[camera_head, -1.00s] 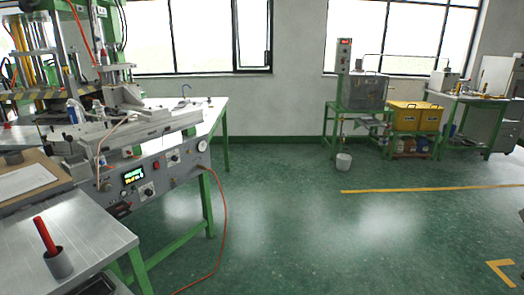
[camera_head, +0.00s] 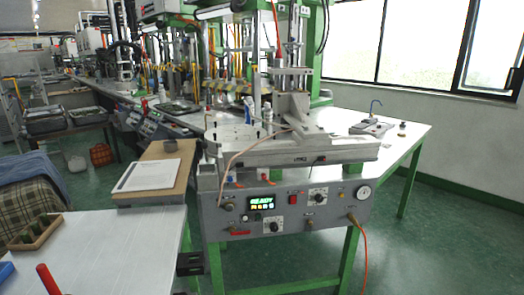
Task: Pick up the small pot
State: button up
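A very small dark pot-like thing (camera_head: 403,129) stands on the white table at right. A red stick (camera_head: 46,281) rises at the bottom edge; what holds it is cut off below. I cannot tell which of these the task means by the small pot. My gripper is not in view.
The near light table (camera_head: 120,250) holds a wooden tray (camera_head: 35,232) with green pieces and a blue thing (camera_head: 6,270) at left. The wax machine (camera_head: 285,210) stands in the middle, its orange hose hanging to the floor. Free green floor (camera_head: 450,240) lies at right.

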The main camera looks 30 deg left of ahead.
aim_at(169, 146)
jog(key=i+u, duration=0.2)
jog(key=u, duration=0.25)
jog(key=i+u, duration=0.25)
jog(key=u, duration=0.15)
jog(key=i+l+u, duration=0.15)
jog(key=u, duration=0.3)
jog(key=i+l+u, duration=0.2)
jog(key=u, duration=0.2)
jog(key=i+l+u, duration=0.15)
jog(key=u, duration=0.3)
jog(key=i+l+u, duration=0.25)
jog(key=u, duration=0.2)
jog(key=i+l+u, duration=0.15)
jog(key=l+u, duration=0.25)
jog(key=l, duration=0.1)
